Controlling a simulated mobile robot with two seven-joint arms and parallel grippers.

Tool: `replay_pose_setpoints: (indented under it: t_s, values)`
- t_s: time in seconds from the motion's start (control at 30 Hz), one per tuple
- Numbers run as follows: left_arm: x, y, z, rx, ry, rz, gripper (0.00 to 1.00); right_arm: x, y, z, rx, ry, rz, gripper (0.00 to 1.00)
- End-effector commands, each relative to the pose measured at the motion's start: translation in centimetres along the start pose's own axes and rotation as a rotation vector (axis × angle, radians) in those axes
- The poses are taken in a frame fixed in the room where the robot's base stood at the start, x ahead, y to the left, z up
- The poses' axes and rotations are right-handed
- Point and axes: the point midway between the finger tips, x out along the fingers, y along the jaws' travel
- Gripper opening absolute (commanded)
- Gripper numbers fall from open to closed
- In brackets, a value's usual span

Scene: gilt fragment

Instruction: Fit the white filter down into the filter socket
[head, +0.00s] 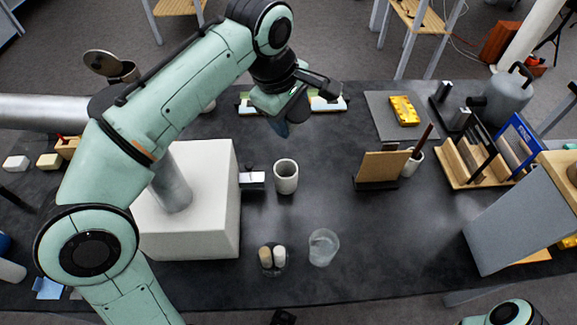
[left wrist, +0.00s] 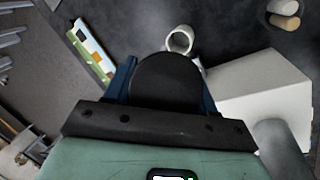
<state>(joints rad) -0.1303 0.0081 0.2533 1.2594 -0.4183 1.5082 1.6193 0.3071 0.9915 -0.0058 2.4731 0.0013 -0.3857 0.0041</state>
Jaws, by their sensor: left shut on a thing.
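My left gripper (head: 281,126) hangs over the table, behind the white cup (head: 285,176). Its blue fingers show in the left wrist view (left wrist: 167,88) on both sides of a dark rounded shape (left wrist: 168,78). I cannot pick out the white filter or the filter socket for certain. A white cylinder (head: 279,255) and a tan cylinder (head: 265,256) stand together on the near table. They also show at the top right of the left wrist view (left wrist: 284,20). My right gripper is not in view.
A large white block (head: 222,215) stands left of the cup, with a small dark-and-white piece (head: 252,180) between them. A clear glass (head: 323,246) stands nearer. A wooden board (head: 381,168) and a rack (head: 482,165) stand right. The table between glass and board is clear.

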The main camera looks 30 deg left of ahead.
Motion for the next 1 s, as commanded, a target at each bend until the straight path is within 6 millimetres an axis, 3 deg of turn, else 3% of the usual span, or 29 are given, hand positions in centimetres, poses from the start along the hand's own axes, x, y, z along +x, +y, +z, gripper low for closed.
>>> replay_pose_setpoints:
  t_s: [0.03, 0.2, 0.4, 0.8, 1.0]
  values:
    - [1.9, -0.8, -0.1, -0.001, 0.001, -0.006, 0.19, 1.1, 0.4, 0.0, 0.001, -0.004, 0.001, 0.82]
    - [6.3, -2.1, -0.1, -0.001, 0.001, -0.005, 0.19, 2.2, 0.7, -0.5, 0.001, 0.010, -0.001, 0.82]
    - [10.0, -3.2, -0.1, -0.002, 0.000, -0.002, 0.19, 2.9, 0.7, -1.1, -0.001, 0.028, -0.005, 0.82]
    - [14.1, -4.5, -0.1, -0.001, 0.001, -0.002, 0.19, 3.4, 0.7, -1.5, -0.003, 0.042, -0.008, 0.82]
    - [14.6, -4.6, -0.1, -0.002, 0.001, 0.001, 0.19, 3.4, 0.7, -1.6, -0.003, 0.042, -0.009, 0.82]
